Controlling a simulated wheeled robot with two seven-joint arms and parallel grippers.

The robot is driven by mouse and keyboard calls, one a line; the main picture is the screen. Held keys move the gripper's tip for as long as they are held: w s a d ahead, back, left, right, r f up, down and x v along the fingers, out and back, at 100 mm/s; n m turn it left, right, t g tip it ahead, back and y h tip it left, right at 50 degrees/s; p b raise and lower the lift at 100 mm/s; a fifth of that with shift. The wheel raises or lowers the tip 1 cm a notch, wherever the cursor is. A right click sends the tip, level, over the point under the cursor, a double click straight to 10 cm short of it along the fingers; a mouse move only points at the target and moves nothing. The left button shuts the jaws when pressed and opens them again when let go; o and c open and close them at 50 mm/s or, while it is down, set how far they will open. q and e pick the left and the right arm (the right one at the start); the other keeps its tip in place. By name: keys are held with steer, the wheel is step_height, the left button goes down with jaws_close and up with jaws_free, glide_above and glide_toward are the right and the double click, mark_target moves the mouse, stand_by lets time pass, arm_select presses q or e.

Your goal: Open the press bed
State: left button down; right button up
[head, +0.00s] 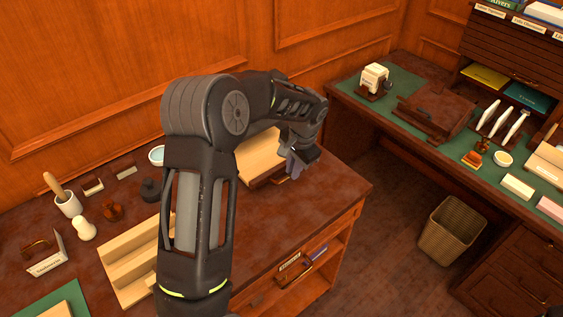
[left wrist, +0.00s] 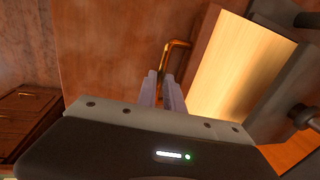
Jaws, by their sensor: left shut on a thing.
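The press bed shows as a pale wooden slab (head: 260,150) on the dark desk, behind my left arm. In the left wrist view its pale top (left wrist: 235,65) has a darker wooden edge, with dark metal press parts at its right. A bent brass handle (left wrist: 178,44) stands out beside that edge. My left gripper (head: 294,168) is at the near right end of the slab. In the left wrist view its two fingers (left wrist: 161,90) are shut on the lower part of the brass handle. My arm hides part of the press. My right gripper is not in view.
The desk top (head: 285,222) is bare right of my arm. A stepped wooden block (head: 125,265), a brush pot (head: 67,204) and small tools stand at left. Across a floor gap is a second desk with a green mat (head: 400,125); a wicker basket (head: 452,230) stands below it.

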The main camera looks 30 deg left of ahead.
arm_select(q)
steer(key=s+d+b, duration=0.1)
steer(key=d, duration=0.2)
steer(key=s+d, duration=0.1)
steer(key=d, duration=0.3)
steer(key=s+d+b, duration=0.1)
steer(key=d, duration=0.2)
steer(key=shift+s+d+b, duration=0.1)
steer(key=shift+d+b, duration=0.2)
steer(key=c, duration=1.5)
jaws_free()
steer(key=shift+s+d+r+b, duration=0.15)
steer(key=shift+d+r, duration=0.1)
steer(key=shift+r, duration=1.05)
steer(key=shift+d+r+b, duration=0.2)
steer(key=shift+r, duration=1.1)
steer(key=shift+s+d+r+b, duration=0.15)
steer(key=shift+d+r, duration=0.1)
steer(key=shift+r, duration=1.05)
steer(key=shift+w, duration=0.1)
